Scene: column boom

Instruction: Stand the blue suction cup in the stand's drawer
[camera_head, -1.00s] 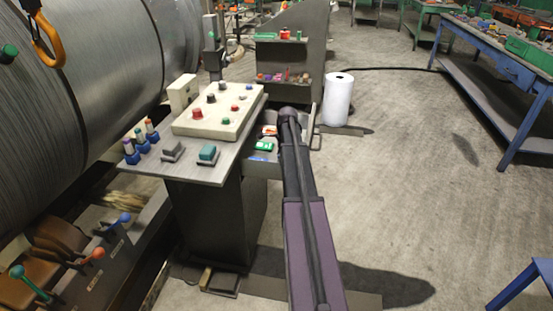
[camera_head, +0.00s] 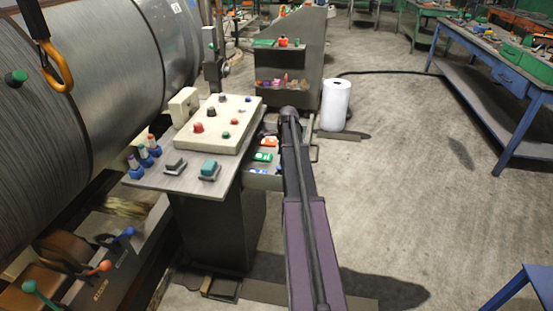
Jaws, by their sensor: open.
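The stand (camera_head: 212,225) is a dark pedestal with a sloping grey top. Its drawer (camera_head: 266,183) is pulled out on the right side, with small green, blue and orange-red items in it. My arm crosses in front of the drawer and hides part of it. The arm reaches up from the bottom edge and ends near the drawer's far side; my gripper does not show. I cannot pick out the blue suction cup for certain. Several small pieces with blue bases (camera_head: 144,160) stand at the left of the stand's top, and a small blue item lies in the drawer.
A cream control box (camera_head: 218,126) with knobs sits on the stand. A large metal drum (camera_head: 100,80) and an orange hook (camera_head: 58,72) are at left. A white roll (camera_head: 335,105) stands behind the drawer, before a shelf unit (camera_head: 296,68). The floor at right is clear up to the blue bench (camera_head: 500,85).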

